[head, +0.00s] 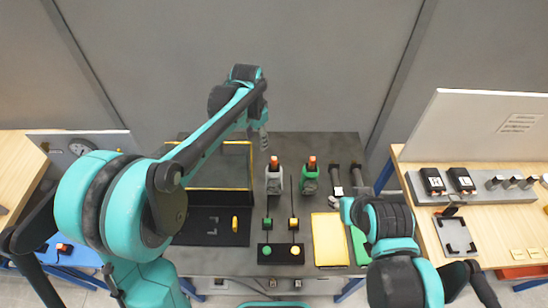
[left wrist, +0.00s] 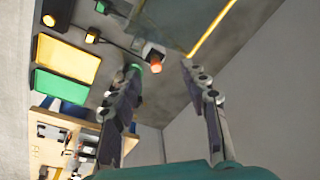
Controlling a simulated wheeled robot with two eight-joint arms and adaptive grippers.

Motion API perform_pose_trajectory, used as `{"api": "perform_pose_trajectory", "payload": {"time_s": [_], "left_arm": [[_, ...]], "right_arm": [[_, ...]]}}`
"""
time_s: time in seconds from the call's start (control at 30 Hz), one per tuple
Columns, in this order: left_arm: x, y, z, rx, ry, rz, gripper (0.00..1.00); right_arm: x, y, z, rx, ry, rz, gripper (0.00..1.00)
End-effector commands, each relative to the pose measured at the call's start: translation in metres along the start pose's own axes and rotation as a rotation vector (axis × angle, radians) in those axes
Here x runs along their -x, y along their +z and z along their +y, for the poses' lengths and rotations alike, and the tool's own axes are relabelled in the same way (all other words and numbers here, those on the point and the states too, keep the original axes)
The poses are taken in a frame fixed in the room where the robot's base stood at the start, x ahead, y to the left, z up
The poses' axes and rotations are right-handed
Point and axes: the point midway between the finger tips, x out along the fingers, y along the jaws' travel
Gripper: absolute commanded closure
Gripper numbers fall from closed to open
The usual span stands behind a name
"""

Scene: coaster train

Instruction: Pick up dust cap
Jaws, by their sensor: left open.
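Two upright devices stand near the table's middle, a grey one (head: 273,184) and a green one (head: 310,184). Each has an orange cap on top: one on the grey device (head: 274,162), one on the green device (head: 312,162). I cannot tell for certain which is the dust cap. My left gripper (head: 264,141) is open, above and behind the grey device. In the left wrist view, its spread fingers (left wrist: 160,66) show with an orange cap (left wrist: 155,68) seen between them, apart from both. My right gripper (head: 345,208) is low at the table's right side; its fingers are unclear.
A black tray (head: 190,222) with a yellow piece (head: 235,223) lies at left. A yellow tray (head: 328,240) and a green tray (head: 358,245) lie at right. Dark rods with green and yellow ends stand between. A wooden side table (head: 500,235) holds more parts.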

Motion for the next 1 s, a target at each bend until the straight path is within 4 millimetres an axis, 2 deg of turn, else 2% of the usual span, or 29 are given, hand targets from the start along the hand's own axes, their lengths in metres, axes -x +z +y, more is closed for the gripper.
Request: {"api": "perform_pose_trajectory", "payload": {"time_s": [0.03, 0.1, 0.2, 0.33, 0.47, 1.0], "left_arm": [[-0.018, -0.017, -0.001, -0.047, 0.017, -0.021, 0.55], [-0.039, -0.034, 0.001, -0.109, 0.040, -0.050, 0.55], [-0.065, -0.050, 0.004, -0.181, 0.069, -0.083, 0.55], [-0.085, -0.061, 0.008, -0.234, 0.090, -0.107, 0.55], [-0.099, -0.064, 0.010, -0.253, 0.098, -0.114, 0.55], [-0.165, -0.051, 0.019, -0.251, 0.097, -0.114, 0.55]], "right_arm": [[0.000, 0.000, 0.000, 0.000, 0.000, 0.000, 0.60], [0.000, 0.000, 0.000, 0.000, 0.000, 0.000, 0.60], [0.000, 0.000, 0.000, 0.000, 0.000, 0.000, 0.60], [0.000, 0.000, 0.000, 0.000, 0.000, 0.000, 0.60], [0.000, 0.000, 0.000, 0.000, 0.000, 0.000, 0.60], [0.004, -0.003, 0.000, 0.000, 0.000, 0.000, 0.60]]}}
